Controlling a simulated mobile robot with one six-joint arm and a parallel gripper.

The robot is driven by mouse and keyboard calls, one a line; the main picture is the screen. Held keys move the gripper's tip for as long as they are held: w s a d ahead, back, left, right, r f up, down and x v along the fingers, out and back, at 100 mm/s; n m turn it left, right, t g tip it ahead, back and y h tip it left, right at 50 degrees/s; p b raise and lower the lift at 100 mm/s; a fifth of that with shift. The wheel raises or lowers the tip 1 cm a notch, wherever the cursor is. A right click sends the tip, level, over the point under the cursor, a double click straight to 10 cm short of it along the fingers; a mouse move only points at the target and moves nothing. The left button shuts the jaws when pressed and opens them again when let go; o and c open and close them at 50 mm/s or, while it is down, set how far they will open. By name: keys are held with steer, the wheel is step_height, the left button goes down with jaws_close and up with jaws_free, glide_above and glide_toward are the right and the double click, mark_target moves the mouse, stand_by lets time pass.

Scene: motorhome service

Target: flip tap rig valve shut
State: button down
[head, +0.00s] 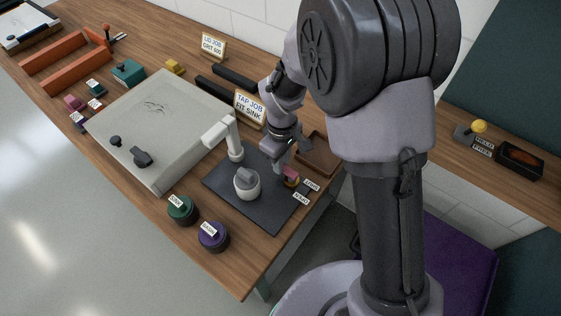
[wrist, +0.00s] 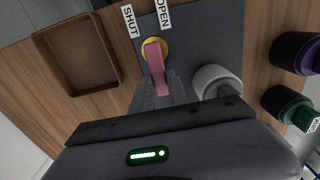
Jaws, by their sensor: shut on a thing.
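The tap rig valve has a yellow round hub (wrist: 146,54) and a pink lever (wrist: 156,68) on a dark mat (wrist: 195,35). In the wrist view the lever runs from the hub down towards my gripper (wrist: 158,97), away from the labels. The SHUT label (wrist: 130,20) and the OPEN label (wrist: 164,15) lie side by side beyond the hub. In the head view the valve (head: 292,180) sits near the mat's right edge, partly hidden by my gripper (head: 281,168). My jaws are shut on the lever's free end.
A white tap (head: 222,134) and a white-and-grey round fitting (head: 247,184) stand close to the left of the valve. A brown tray (head: 318,155) lies behind it. Green (head: 181,210) and purple (head: 213,237) capped pots stand at the front.

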steer(key=c, duration=1.3)
jaws_free()
step_height(320, 180, up, 18)
steer(key=p, duration=0.5)
steer(key=shift+f, duration=0.25)
steer(key=s+d+m+t+b, duration=0.2)
steer(key=s+d+m+b, duration=0.1)
steer(key=s+m, duration=0.2)
steer(key=s+d+m+t+y+b, duration=0.1)
steer(key=s+d+m+t+b, duration=0.1)
steer(key=s, duration=0.5)
steer(key=s+d+r+m+t+y+b, duration=0.1)
steer(key=s+d+m+b, duration=0.2)
steer(key=s+m+b, duration=0.2)
steer(key=shift+s+d+m+t, duration=0.2)
steer(key=shift+s+m, duration=0.1)
steer(key=shift+m, duration=0.35)
steer(key=shift+s+d+m+t, duration=0.2)
steer(key=shift+s+m, duration=0.05)
steer(key=shift+m, duration=0.4)
